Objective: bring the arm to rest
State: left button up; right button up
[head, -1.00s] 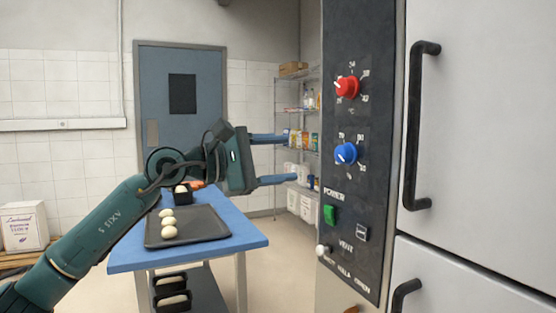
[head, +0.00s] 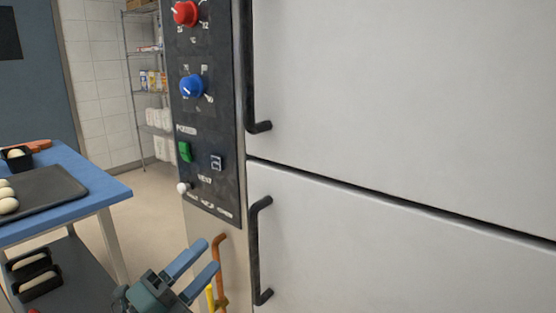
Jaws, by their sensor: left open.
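My left gripper (head: 196,273) is low in the head view, below the oven's control panel (head: 212,128). Its two blue fingers are apart, with nothing seen between them. It is left of the lower oven door's black handle (head: 256,250). An orange and a yellow pipe show just behind or beside the fingertips; I cannot tell whether they touch. Most of the left arm is out of view below. My right gripper is not in view.
The deck oven's upper door (head: 400,90) and lower door (head: 400,255) are shut and fill the right side. A blue table (head: 110,190) with a dark tray (head: 62,188) of dough pieces stands at the left. A wire shelf (head: 146,90) stands behind, with open floor in front.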

pick_arm(q)
jog(key=s+a+f+n+g+y+p, duration=0.1)
jog(key=s+f+n+g+y+p, duration=0.5)
jog(key=n, duration=1.8)
jog(key=s+f+y+p, duration=0.4)
jog(key=s+f+p, duration=0.5)
jog(key=s+f, duration=0.1)
jog(key=shift+s+a+f+n+y, duration=0.25)
jog(key=shift+f+n+y, duration=0.1)
jog(key=shift+n+y, duration=0.05)
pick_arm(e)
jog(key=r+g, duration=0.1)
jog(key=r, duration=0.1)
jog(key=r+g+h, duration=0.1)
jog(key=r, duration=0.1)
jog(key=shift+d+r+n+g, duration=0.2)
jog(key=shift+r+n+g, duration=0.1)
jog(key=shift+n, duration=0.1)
pick_arm(q)
jog(key=shift+f, duration=0.2)
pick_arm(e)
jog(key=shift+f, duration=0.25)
